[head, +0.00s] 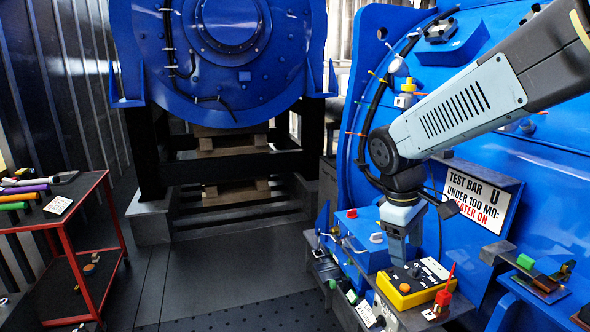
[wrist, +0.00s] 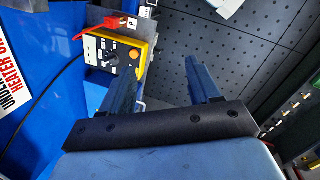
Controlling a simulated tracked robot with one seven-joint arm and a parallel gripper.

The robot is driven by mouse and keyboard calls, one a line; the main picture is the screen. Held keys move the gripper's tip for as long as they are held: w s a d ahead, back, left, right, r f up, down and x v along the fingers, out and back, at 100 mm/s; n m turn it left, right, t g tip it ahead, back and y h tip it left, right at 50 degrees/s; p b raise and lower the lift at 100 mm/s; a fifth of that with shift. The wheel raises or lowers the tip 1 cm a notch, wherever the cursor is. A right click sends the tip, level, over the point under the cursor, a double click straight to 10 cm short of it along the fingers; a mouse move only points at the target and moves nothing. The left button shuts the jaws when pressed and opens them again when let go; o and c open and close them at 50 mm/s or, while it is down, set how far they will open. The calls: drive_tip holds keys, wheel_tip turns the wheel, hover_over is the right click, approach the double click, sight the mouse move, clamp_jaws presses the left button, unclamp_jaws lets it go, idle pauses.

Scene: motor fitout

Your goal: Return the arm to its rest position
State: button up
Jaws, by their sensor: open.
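My arm reaches in from the upper right in the head view and bends down at its elbow. My gripper (wrist: 162,78) shows in the wrist view with its two dark fingers apart and nothing between them. In the head view the gripper's lower end is partly hidden beside the yellow meter box (head: 411,283) on the small shelf. In the wrist view the yellow meter box (wrist: 112,54) is left of and beyond the fingers. I cannot tell whether the gripper touches anything.
A blue motor housing with a test sign (head: 478,198) stands close behind the arm. A red probe (head: 446,290) stands beside the meter box. A red-framed cart (head: 72,250) with tools is at the left. The dark floor (head: 215,285) between them is clear.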

drive_tip(key=s+d+r+m+t+y, duration=0.1)
drive_tip(key=s+r+m+t+y, duration=0.1)
drive_tip(key=s+r+m+t, duration=0.3)
drive_tip(key=shift+s+d+r+m+y, duration=0.3)
drive_tip(key=shift+s+r+m, duration=1)
drive_tip(key=shift+r+m, duration=0.4)
